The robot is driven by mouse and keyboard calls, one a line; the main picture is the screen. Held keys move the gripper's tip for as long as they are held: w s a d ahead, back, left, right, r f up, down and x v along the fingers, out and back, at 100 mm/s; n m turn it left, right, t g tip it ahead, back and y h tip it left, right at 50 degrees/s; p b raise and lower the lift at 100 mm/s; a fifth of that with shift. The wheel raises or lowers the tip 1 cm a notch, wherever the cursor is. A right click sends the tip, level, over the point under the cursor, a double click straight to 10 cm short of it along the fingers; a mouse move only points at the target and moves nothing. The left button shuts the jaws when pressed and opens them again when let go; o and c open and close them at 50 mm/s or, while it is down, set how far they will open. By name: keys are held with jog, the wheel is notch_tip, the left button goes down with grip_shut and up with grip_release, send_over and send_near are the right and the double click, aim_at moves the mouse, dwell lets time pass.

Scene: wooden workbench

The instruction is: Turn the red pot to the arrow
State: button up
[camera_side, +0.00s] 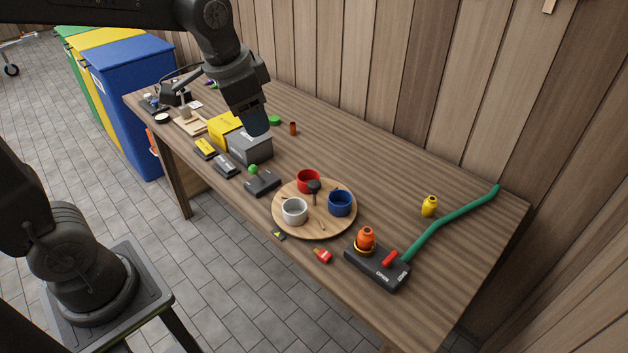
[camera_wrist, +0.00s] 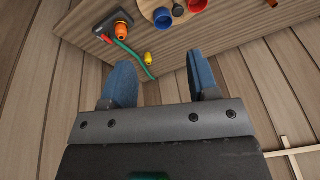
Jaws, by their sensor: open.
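The red pot (camera_side: 308,181) stands on the far side of a round wooden turntable (camera_side: 322,229), with a dark knob (camera_side: 313,187) at its middle. A blue pot (camera_side: 340,203) stands at the right and a white pot (camera_side: 294,211) at the front left. A small dark tag with a yellow arrow mark (camera_side: 278,235) lies at the turntable's front left edge. My gripper (camera_side: 256,123) is high, left of and apart from the turntable. Its blue fingers are spread and empty in the wrist view (camera_wrist: 161,82), where the red pot (camera_wrist: 197,5) is cut by the top edge.
A black valve block (camera_side: 377,266) with a green hose (camera_side: 450,220) and an orange bottle (camera_side: 365,239) stands right of the turntable. A red tag (camera_side: 322,255) lies in front. Grey (camera_side: 249,147) and yellow (camera_side: 223,127) boxes stand near my gripper. The back right tabletop is mostly clear.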

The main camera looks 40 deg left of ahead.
jog(key=shift+o, duration=0.4)
jog(key=w+f+m+g, duration=0.1)
jog(key=w+f, duration=0.3)
jog(key=w, duration=0.5)
jog(key=shift+w+a+f+m+g, duration=0.2)
jog(key=shift+a+f+m+g, duration=0.15)
jog(key=shift+m, duration=0.55)
jog(key=m+g, duration=0.2)
send_near(314, 183)
jog(key=shift+t, duration=0.25)
jog(key=f, duration=0.9)
jog(key=shift+s+f, duration=0.1)
jog(key=shift+s, duration=0.1)
grip_shut()
